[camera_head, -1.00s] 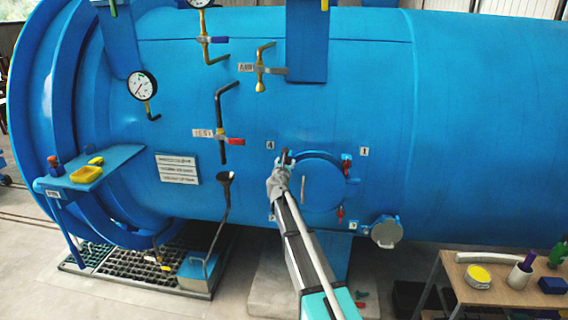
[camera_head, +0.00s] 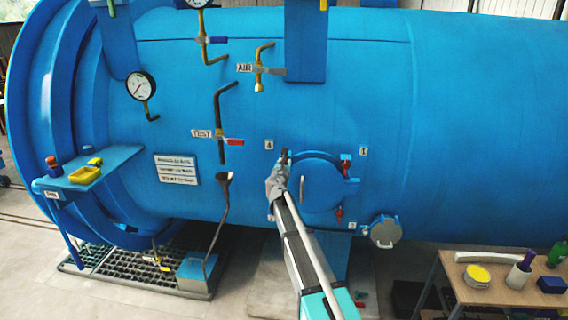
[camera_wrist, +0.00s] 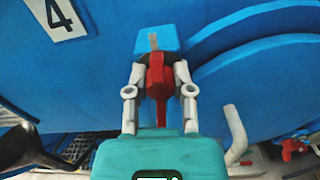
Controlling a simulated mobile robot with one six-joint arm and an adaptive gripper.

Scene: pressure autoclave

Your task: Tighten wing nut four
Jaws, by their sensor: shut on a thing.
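The red wing nut four (camera_wrist: 156,75) sits between the two fingers of my gripper (camera_wrist: 158,78) in the wrist view. My gripper is shut on it, one finger on each side. A blue lug (camera_wrist: 156,38) stands just beyond the nut. The label 4 (camera_wrist: 58,14) is at the upper left of the wrist view and also left of the hatch in the head view (camera_head: 269,145). In the head view my gripper (camera_head: 284,158) is at the upper left edge of the round blue hatch (camera_head: 325,185) and hides the nut.
Other red wing nuts show at the hatch's right side, near label 1 (camera_head: 346,165) and lower down (camera_head: 339,215). A grey round cap (camera_head: 385,232) hangs at lower right. A table (camera_head: 448,272) with small items stands at right. A funnel pipe (camera_head: 224,205) is left of my arm.

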